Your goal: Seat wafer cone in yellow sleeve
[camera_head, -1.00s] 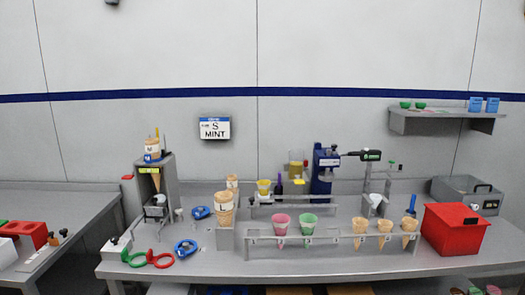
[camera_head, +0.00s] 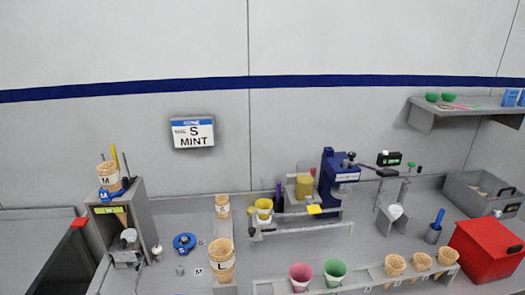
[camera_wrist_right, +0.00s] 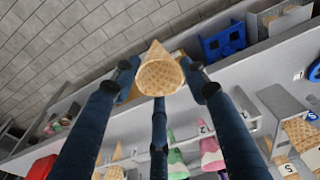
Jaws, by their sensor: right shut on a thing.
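In the right wrist view my right gripper (camera_wrist_right: 164,82) is shut on a tan wafer cone (camera_wrist_right: 160,70), with dark blue fingers around it. The cone's narrow tip points to the top of the picture and its wide end is nearer the camera. In the head view a yellow sleeve (camera_head: 264,207) stands in a small grey rack behind the front rack. Neither gripper shows in the head view. The yellow sleeve cannot be made out in the wrist view.
A blue press (camera_head: 333,178) stands behind. Stacked cones (camera_head: 221,262) stand left; a red box (camera_head: 486,250) stands right.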

